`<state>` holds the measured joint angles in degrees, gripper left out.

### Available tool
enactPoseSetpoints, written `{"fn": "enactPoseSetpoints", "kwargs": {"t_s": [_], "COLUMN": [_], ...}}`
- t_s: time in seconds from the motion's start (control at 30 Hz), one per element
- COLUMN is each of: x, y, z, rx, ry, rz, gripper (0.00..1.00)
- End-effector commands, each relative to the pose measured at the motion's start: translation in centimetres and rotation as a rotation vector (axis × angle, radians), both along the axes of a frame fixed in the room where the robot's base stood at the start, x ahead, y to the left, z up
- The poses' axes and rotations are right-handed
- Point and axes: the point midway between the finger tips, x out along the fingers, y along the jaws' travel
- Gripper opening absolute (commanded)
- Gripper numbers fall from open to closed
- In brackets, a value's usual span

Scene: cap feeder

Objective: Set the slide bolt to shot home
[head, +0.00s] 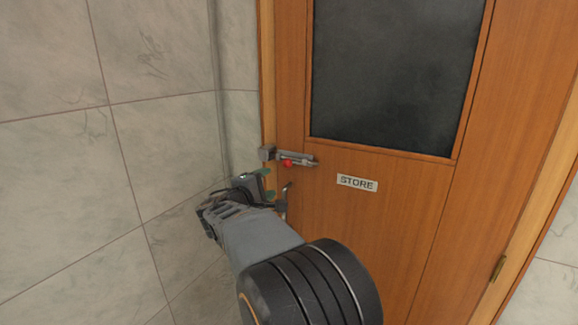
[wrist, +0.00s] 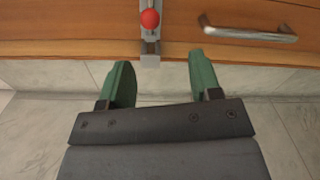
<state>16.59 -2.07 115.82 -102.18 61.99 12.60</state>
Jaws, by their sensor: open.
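The slide bolt (head: 298,158) is a grey metal bar lying across the left edge of the wooden door, with a red knob (head: 287,163). Its keeper (head: 267,153) is on the frame to the left. In the wrist view the red knob (wrist: 150,18) is at the top, with the keeper (wrist: 150,60) below it. I cannot tell whether the bar's end sits inside the keeper. My gripper (head: 268,184) is just below the bolt, apart from the knob. Its green fingers (wrist: 162,82) are open and empty, spread to either side of the keeper in the wrist view.
A metal door handle (head: 285,198) is below the bolt, close to my gripper; it also shows in the wrist view (wrist: 248,33). The door (head: 400,225) has a dark window (head: 395,75) and a STORE sign (head: 357,183). A tiled wall (head: 60,180) stands at left.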

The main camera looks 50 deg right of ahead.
Motion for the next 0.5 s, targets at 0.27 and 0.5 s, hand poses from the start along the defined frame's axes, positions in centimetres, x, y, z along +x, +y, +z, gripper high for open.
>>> {"fn": "enactPoseSetpoints", "kwargs": {"t_s": [0.27, 0.5], "x": [1.4, 2.6], "y": [-3.0, -7.5], "z": [0.9, 1.2], "rx": [-0.068, -0.066], "ry": [0.018, 0.019], "rz": [0.01, 0.01], "gripper": [0.58, 0.58]}}
